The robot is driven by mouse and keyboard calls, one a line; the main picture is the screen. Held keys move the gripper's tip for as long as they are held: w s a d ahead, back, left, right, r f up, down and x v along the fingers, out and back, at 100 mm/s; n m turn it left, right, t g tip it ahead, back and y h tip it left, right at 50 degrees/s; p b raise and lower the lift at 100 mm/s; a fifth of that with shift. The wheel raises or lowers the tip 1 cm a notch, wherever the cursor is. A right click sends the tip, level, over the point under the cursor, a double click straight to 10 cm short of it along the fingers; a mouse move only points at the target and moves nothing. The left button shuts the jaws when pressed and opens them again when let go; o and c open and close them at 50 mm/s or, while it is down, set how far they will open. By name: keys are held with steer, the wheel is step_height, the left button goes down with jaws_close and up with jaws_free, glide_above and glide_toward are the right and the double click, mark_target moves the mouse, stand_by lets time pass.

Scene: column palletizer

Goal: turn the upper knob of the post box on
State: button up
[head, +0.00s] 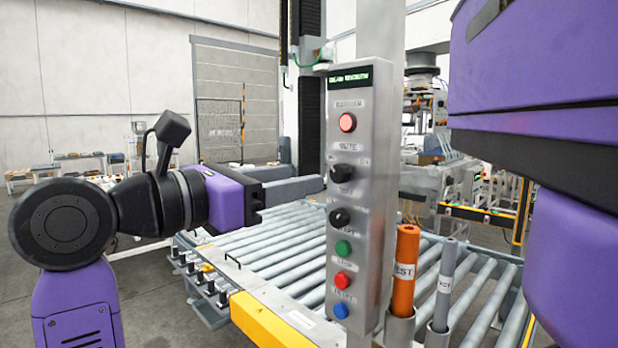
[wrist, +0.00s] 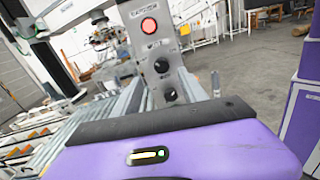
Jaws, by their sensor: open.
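The post box (head: 366,200) is a tall grey panel on a post. Its upper knob (head: 343,172) is black, below a lit red button (head: 347,122); a light mark shows at the knob's left side. The lower black knob (head: 340,217) sits beneath it. In the wrist view the upper knob (wrist: 161,65) and lower knob (wrist: 170,95) show beyond my gripper's purple body. My gripper (head: 262,202) is open, left of the panel and apart from both knobs, roughly between their heights. Its fingers are hard to make out, and no held object shows.
Green, red and blue buttons sit below the knobs. An orange tube (head: 404,270) and a grey tube (head: 445,285) stand in holders right of the panel. A roller conveyor (head: 270,250) runs behind. Open air lies between my gripper and the panel.

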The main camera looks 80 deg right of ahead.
mark_target(336, 174)
steer(key=p+x, duration=0.1)
steer(key=x, duration=0.6)
steer(key=shift+s+d, duration=0.25)
steer(key=shift+s, duration=0.05)
steer(key=shift+f, duration=0.1)
jaws_close()
